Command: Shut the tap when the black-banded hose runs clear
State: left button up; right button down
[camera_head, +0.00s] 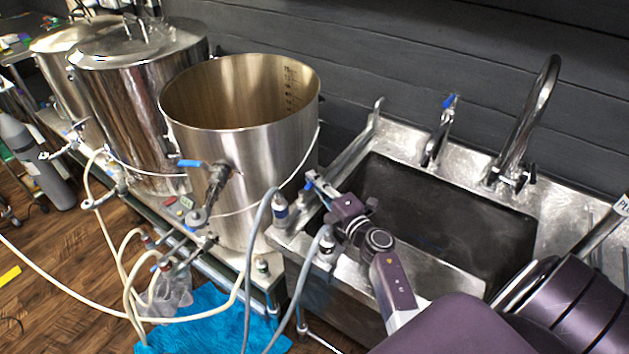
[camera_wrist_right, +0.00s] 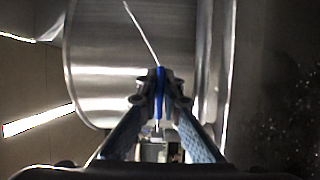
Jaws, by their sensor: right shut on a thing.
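My right gripper (camera_head: 324,190) is at the sink's left front corner, beside the big open kettle. In the right wrist view the fingers (camera_wrist_right: 158,92) are closed around a narrow blue tap handle (camera_wrist_right: 158,106). A bit of blue also shows at the fingertips in the head view; the tap body is mostly hidden. Two grey hoses (camera_head: 248,270) hang from fittings near the sink's left end. Cream hoses (camera_head: 108,235) run below the kettle. I cannot make out a black band on any hose, nor whether liquid runs clear. My left gripper is not in view.
The steel sink (camera_head: 400,157) has a tall faucet (camera_head: 527,120) and a smaller blue-topped tap (camera_head: 440,130). A blue cloth (camera_head: 205,320) lies on the wooden floor. A grey gas cylinder (camera_head: 35,160) stands left.

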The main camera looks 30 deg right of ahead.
jog(key=shift+s+d+m+h, duration=0.1)
jog(key=shift+s+m+h, duration=0.1)
jog(key=shift+m+h, duration=0.35)
jog(key=shift+s+m+h, duration=0.2)
jog(key=shift+m+h, duration=0.05)
jog(key=shift+h, duration=0.5)
jog(key=c, duration=2.1)
grip_release()
